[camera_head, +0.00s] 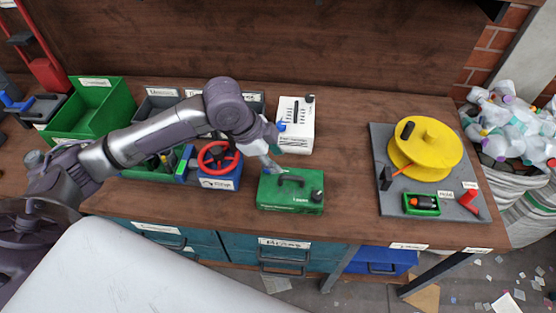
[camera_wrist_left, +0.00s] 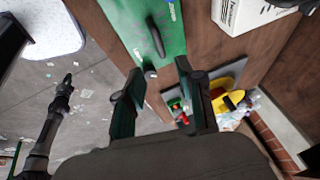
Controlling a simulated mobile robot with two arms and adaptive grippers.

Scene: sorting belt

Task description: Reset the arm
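My left arm reaches in from the left over the workbench (camera_head: 345,118). Its gripper (camera_head: 273,160) points down just above and behind the green case (camera_head: 290,193), partly hidden by the wrist. In the left wrist view the gripper's two dark fingers (camera_wrist_left: 163,92) stand apart with nothing between them. The green case (camera_wrist_left: 125,20) with its dark handle shows beyond them. A dark arm, likely my right one, hangs at the left of that view; its gripper end (camera_wrist_left: 65,85) is too small to read.
A white box (camera_head: 296,130) stands behind the green case. A blue box with a red wheel (camera_head: 216,160) and a green bin (camera_head: 92,108) are at left. A yellow reel (camera_head: 432,150) sits on a grey board at right. The bench between case and board is clear.

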